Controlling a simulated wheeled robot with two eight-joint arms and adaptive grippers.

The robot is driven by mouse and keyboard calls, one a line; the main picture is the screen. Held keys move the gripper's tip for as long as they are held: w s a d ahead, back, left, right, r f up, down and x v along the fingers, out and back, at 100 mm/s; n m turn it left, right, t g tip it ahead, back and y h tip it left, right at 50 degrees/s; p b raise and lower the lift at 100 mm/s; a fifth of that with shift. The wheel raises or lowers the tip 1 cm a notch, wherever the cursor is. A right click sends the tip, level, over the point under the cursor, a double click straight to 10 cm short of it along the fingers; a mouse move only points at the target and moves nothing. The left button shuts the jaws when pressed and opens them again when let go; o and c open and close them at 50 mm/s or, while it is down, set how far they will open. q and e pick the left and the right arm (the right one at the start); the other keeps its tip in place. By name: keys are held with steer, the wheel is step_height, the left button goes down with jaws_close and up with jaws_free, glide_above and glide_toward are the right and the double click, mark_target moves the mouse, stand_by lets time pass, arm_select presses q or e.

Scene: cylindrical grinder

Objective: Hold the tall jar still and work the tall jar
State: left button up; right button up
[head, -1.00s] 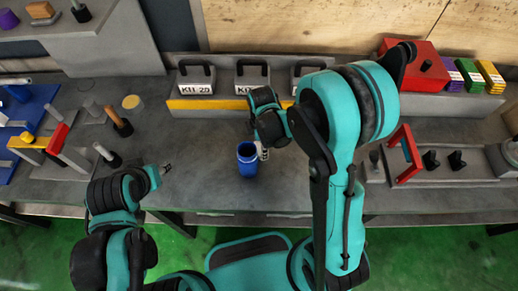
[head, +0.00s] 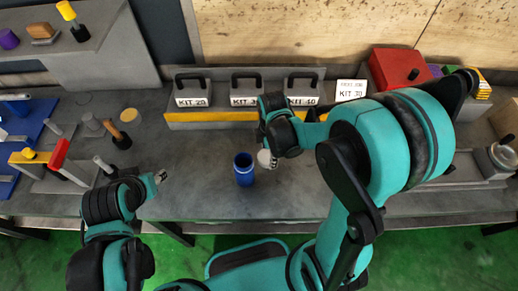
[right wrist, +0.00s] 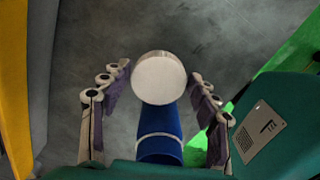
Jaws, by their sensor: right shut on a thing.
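The tall jar (head: 244,172) is blue and stands upright on the grey bench, with its dark open mouth facing up. It also shows in the right wrist view (right wrist: 160,150), where a pale ring crosses it. A round white lid (head: 265,158) is off the jar, just to its right. My right gripper (head: 269,160) is shut on the lid; the lid (right wrist: 159,80) lies between the fingers in the right wrist view. My left gripper (head: 161,177) is left of the jar, apart from it and empty; its jaw opening is too small to read.
Grey kit boxes (head: 248,92) with black handles stand behind the jar. A red box (head: 398,70) is at the back right. Upright handled tools (head: 119,138) and a blue tray (head: 18,120) are at the left. Bench left of the jar is clear.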

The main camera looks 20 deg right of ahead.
arm_select(q)
step_height(320, 180, up, 2)
steer(key=shift+p, duration=0.8)
arm_select(e)
steer(key=s+d+r, duration=0.3)
steer(key=s, duration=0.2)
steer(key=shift+s+d+r, duration=0.15)
steer(key=shift+d+r, duration=0.2)
steer(key=shift+r, duration=0.05)
